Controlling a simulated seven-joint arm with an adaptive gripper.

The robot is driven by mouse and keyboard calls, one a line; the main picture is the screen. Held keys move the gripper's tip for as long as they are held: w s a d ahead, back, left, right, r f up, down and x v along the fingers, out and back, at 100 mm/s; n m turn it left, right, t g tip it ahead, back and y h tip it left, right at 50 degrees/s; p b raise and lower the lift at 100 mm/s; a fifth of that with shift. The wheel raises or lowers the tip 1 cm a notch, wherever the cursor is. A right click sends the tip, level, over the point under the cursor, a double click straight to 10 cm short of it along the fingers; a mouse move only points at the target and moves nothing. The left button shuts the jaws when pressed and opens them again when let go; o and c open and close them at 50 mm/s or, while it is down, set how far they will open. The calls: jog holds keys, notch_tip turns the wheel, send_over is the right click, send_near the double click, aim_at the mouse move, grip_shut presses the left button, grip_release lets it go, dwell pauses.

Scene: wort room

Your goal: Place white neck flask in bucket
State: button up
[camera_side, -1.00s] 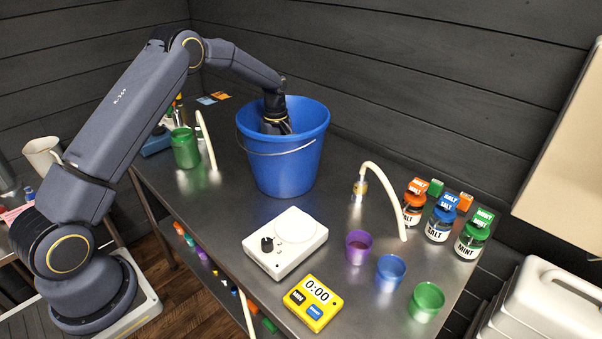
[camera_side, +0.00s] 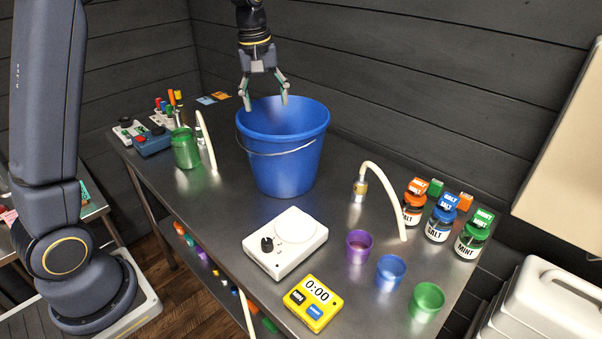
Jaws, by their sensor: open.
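The blue bucket (camera_side: 285,165) stands upright on the metal table, with its wire handle hanging across the front. My gripper (camera_side: 266,103) is open and empty above the bucket's mouth, its fingers pointing down near the rim. I see no white neck flask in the open. The bucket's floor is hidden behind its near wall, so I cannot tell what lies inside.
A green beaker (camera_side: 186,148) and a curved white tube (camera_side: 206,140) stand left of the bucket. A white stirrer (camera_side: 286,243), yellow timer (camera_side: 313,303), purple cup (camera_side: 358,246), blue cup (camera_side: 390,272) and green cup (camera_side: 426,301) are in front. Labelled jars (camera_side: 441,222) stand at right.

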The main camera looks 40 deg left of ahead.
jog(key=s+d+r+m+t, duration=0.1)
jog(key=s+d+r+m, duration=0.15)
jog(key=s, duration=0.45)
jog(key=s+d+r+m+t, duration=0.1)
jog(key=s+d+r+m, duration=0.15)
jog(key=s, duration=0.45)
jog(key=s+d+f+m+t, duration=0.1)
jog(key=s+f+m, duration=0.1)
jog(key=s, duration=0.3)
jog(key=s+d+f+m+t, duration=0.1)
jog(key=s+d+f+m, duration=0.1)
jog(key=s, duration=0.4)
jog(key=shift+d+m, duration=0.15)
jog(key=shift+m, duration=0.75)
